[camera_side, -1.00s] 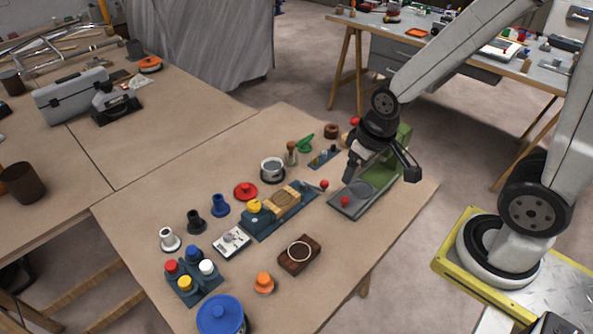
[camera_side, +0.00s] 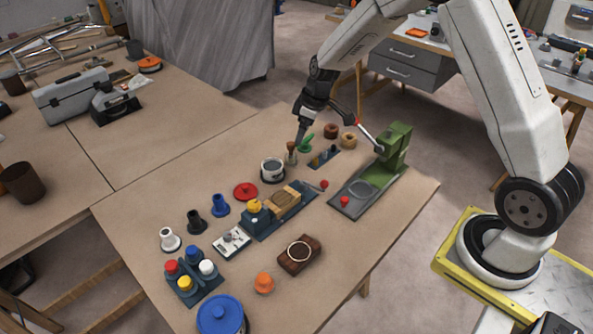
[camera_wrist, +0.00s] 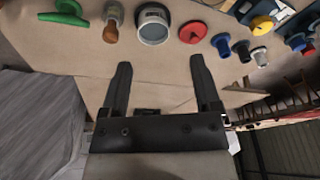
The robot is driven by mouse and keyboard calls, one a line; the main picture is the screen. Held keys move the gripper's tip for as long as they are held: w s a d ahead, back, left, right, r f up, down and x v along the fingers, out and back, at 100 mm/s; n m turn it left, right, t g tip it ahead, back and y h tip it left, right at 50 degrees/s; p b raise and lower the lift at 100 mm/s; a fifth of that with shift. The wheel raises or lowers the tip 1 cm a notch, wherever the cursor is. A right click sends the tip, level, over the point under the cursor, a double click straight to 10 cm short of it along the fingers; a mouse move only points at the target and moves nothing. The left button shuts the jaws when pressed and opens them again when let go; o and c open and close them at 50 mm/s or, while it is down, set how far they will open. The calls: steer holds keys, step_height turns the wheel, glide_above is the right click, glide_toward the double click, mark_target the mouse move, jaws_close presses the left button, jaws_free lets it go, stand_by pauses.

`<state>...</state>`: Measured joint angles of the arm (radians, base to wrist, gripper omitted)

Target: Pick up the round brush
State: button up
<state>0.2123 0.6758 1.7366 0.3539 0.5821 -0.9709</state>
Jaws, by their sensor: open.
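The round brush (camera_side: 291,154) appears to be the small upright piece with a brown wooden top and a pale greenish lower part, at the back of the table. It also shows in the wrist view (camera_wrist: 112,22) at the upper left, beyond the left finger. My gripper (camera_side: 299,140) points down near it, its tips just above the brush's top in the side view. In the wrist view my gripper (camera_wrist: 160,62) is open, with only bare table between the fingers. The brush is outside the jaws.
A round grey tin (camera_side: 272,169) stands beside the brush, and a green piece (camera_side: 305,143) lies on the other side. A red disc (camera_side: 245,191) and blue, black and white flanged pieces follow in a row. A green machine (camera_side: 387,158) stands at the right.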

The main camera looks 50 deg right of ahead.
mark_target(292, 143)
steer(key=w+d+f+n, duration=0.1)
steer(key=w+d+f, duration=0.1)
steer(key=w+d+f+n+y, duration=0.1)
steer(key=w+d+f, duration=0.1)
steer(key=w, duration=0.1)
steer(key=w+d+f+n, duration=0.1)
steer(key=w+d+f, duration=0.1)
steer(key=w+f, duration=0.1)
steer(key=shift+d+n+t, duration=0.1)
steer(key=shift+n+t, duration=0.2)
steer(key=shift+t, duration=0.1)
steer(key=shift+x, duration=1.25)
steer(key=shift+x, duration=2.6)
steer(key=shift+s, duration=0.15)
jaws_close()
